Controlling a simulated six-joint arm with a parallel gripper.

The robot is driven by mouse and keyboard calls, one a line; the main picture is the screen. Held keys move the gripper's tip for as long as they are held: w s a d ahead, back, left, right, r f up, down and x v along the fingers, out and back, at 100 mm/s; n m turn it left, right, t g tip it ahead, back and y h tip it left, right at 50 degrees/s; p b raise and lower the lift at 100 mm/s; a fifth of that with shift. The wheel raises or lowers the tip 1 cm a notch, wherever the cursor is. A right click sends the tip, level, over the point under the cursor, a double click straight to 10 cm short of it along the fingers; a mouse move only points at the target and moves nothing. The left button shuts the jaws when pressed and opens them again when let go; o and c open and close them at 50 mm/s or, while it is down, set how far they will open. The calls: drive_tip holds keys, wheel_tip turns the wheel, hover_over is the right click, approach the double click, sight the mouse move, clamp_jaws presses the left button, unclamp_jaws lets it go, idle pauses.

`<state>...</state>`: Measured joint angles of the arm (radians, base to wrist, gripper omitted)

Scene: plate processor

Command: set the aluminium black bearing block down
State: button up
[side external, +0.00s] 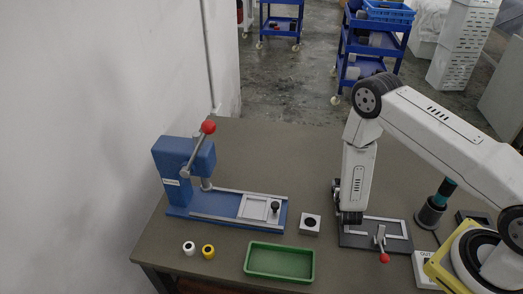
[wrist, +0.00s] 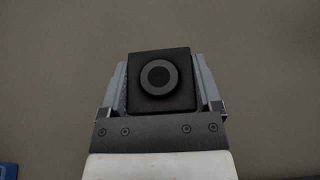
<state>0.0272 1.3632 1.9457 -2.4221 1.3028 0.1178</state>
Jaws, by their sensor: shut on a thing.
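In the wrist view, my gripper (wrist: 161,108) is shut on a square black bearing block (wrist: 178,101) with a round dark boss and a grey ring on top. The jaws press on its left and right sides. Plain table shows around the block, and its underside is hidden, so I cannot tell whether it touches the table. In the side view, my wrist hangs low over the right half of the table; the jaws and the held block are not clearly visible there.
A dark clamp plate (side external: 362,242) with a red-knobbed lever lies in front. The back table is clear.

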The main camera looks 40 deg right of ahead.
drive_tip(key=o, duration=1.2)
drive_tip(key=shift+r, duration=0.2)
drive_tip(key=shift+v, duration=6)
drive_tip(key=shift+d, duration=0.1)
